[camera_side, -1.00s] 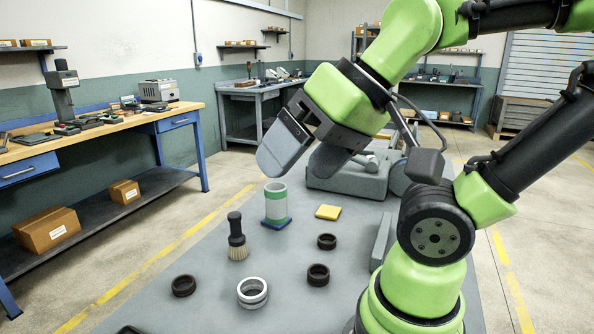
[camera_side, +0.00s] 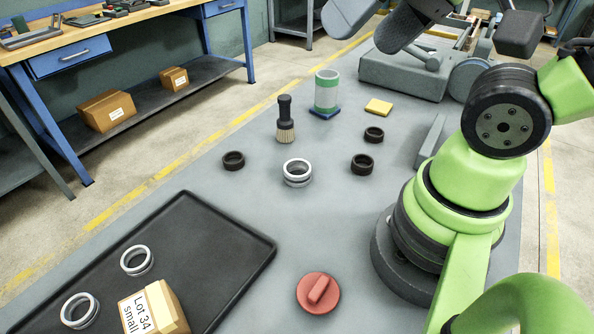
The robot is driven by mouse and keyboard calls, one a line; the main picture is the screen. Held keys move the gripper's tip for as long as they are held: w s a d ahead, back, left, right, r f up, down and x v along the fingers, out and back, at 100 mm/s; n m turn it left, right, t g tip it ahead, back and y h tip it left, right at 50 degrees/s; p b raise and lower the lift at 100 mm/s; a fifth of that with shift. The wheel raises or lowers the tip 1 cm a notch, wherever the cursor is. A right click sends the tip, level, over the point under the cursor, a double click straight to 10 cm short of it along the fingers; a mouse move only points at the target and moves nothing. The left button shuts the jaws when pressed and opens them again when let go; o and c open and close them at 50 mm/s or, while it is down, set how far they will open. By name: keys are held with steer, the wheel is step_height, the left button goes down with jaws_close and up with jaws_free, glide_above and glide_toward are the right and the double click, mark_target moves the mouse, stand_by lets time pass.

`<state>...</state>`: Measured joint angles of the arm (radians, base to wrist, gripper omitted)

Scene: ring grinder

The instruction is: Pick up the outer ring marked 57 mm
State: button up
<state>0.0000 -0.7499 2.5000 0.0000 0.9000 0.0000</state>
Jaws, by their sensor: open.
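Several rings are in view, and no 57 mm marking is legible on any of them. A pale metal ring (camera_side: 297,173) sits mid-table; it may be one grooved ring or two stacked. Dark rings lie around it: one at left (camera_side: 233,161), one at right (camera_side: 362,164), one farther back (camera_side: 374,135). Two pale rings, one (camera_side: 137,261) and another (camera_side: 80,311), lie on a black tray (camera_side: 222,286). My gripper (camera_side: 378,22) is at the top edge, partly cut off, its fingers apart and empty, well away from the rings.
A box reading "Lot 34 small" (camera_side: 153,310) sits on the tray. A brush (camera_side: 285,120), a green-and-white cylinder (camera_side: 326,92), a yellow block (camera_side: 378,107) and a grey machine (camera_side: 405,72) stand farther back. A red knobbed disc (camera_side: 318,293) is in front.

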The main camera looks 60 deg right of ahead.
steer(key=shift+o, duration=0.2)
steer(key=shift+w, duration=0.1)
steer(key=n+g+h, duration=0.2)
steer(key=n+g, duration=0.5)
steer(key=n, duration=0.5)
glide_above(297, 169)
steer(key=s+a, duration=0.1)
steer(key=a, duration=0.1)
steer(key=f, duration=2.5)
steer(key=shift+s, duration=0.2)
steer(key=shift+f, duration=3.05)
